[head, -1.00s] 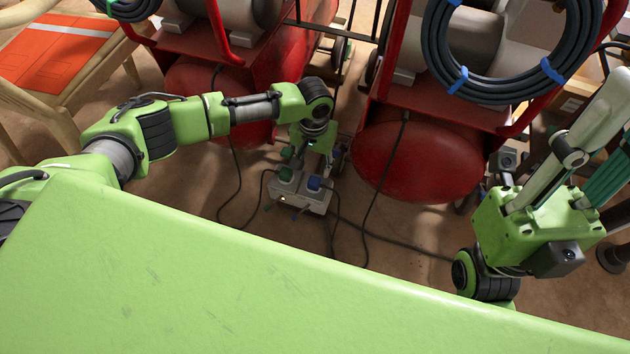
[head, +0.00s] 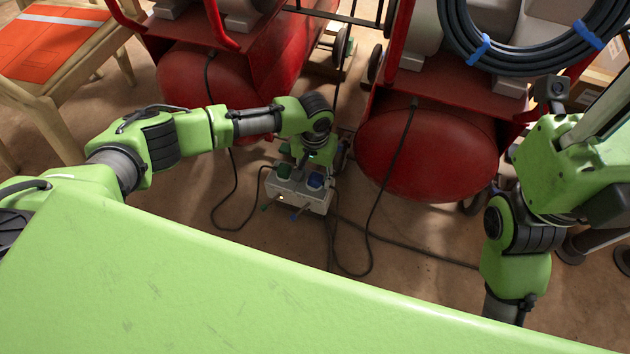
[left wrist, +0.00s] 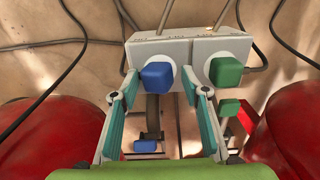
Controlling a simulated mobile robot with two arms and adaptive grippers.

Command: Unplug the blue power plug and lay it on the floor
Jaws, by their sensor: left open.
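The blue power plug (head: 316,181) sits in the right part of a grey socket box (head: 300,199) on the floor. It also shows in the left wrist view (left wrist: 157,75), upper centre, seated in the box's face. A green plug (head: 284,171) sits beside it; in the left wrist view the green plug (left wrist: 225,71) is to its right. My left gripper (left wrist: 159,86) is open, with its teal-padded fingers on either side of the blue plug. I cannot tell whether they touch it. In the head view my left gripper (head: 308,161) is just behind the box.
Red tanks on wheeled frames stand close on both sides, one at left (head: 205,82) and one at right (head: 425,155). Black cables (head: 372,225) loop over the floor around the box.

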